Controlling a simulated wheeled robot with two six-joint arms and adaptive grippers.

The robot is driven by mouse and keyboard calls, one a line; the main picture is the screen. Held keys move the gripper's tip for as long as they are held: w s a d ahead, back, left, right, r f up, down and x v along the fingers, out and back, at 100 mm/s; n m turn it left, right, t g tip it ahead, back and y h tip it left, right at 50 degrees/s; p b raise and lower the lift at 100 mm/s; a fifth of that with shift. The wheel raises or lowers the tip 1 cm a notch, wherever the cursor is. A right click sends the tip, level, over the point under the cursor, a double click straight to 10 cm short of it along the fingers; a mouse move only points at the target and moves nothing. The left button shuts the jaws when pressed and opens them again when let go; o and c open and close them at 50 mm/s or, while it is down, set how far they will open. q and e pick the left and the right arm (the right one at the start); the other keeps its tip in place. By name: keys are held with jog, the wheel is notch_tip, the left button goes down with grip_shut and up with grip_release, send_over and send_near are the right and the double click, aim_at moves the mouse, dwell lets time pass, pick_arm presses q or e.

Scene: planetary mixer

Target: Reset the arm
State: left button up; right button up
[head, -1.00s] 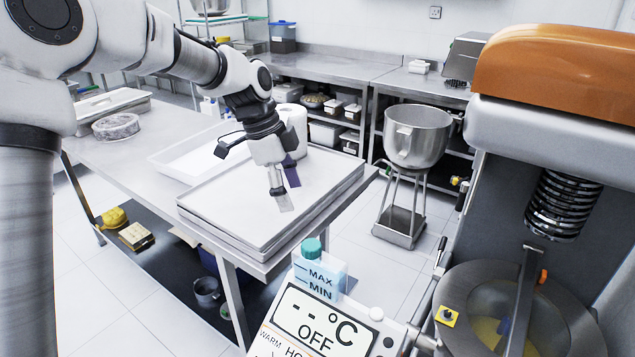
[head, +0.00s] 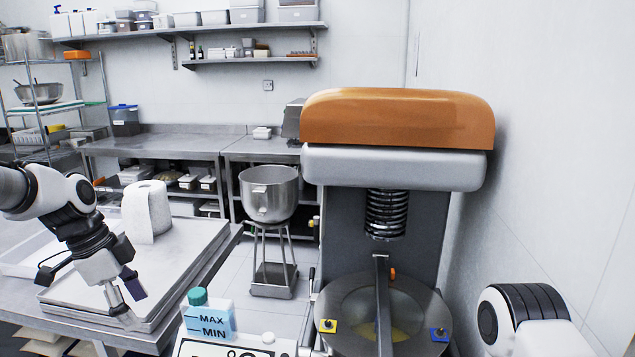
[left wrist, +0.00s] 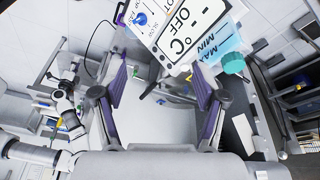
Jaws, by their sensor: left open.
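My left arm comes in from the left in the head view. Its gripper (head: 128,300) points down above the stacked metal trays (head: 190,262) on the left table. The left wrist view shows the purple-padded fingers (left wrist: 160,88) spread apart with nothing between them. A white link of my right arm (head: 525,318) shows at the lower right of the head view; its gripper is out of the head view. The planetary mixer (head: 395,168) with its orange top stands right of centre, its bowl (head: 345,290) below the coiled shaft.
A steel bowl (head: 268,192) sits on a stand left of the mixer. A device with a °C display (head: 222,348) and a teal-capped container (head: 208,316) are in front. A wall rises at the right.

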pick_arm(q)
jog(key=s+d+f+g+b, duration=0.15)
jog(key=s+f, duration=0.25)
jog(key=f, duration=0.5)
jog(key=s+d+f+g+y, duration=0.1)
jog(key=s+f+g, duration=0.25)
jog(key=f, duration=0.55)
jog(key=s+d+f+g+b, duration=0.1)
jog(key=s+f, duration=0.3)
jog(key=f, duration=0.5)
jog(key=s+d+f+n+t+y+b, duration=0.1)
jog(key=s+f+n, duration=0.4)
jog(key=s+f, duration=0.45)
jog(key=s+d+f+n+y+b, duration=0.15)
jog(key=s+f+n, duration=0.45)
jog(key=s, duration=0.7)
jog(key=w+f+n+t, duration=0.1)
jog(key=w+n+t, duration=0.2)
jog(key=w, duration=0.3)
jog(key=shift+f+n+t+p, duration=0.3)
jog(key=shift+t+p, duration=0.1)
jog(key=shift+t, duration=0.2)
pick_arm(e)
jog(key=f, duration=0.4)
jog(key=shift+w+f, duration=0.25)
jog(key=shift+w, duration=0.1)
pick_arm(q)
jog(key=shift+s+d, duration=0.1)
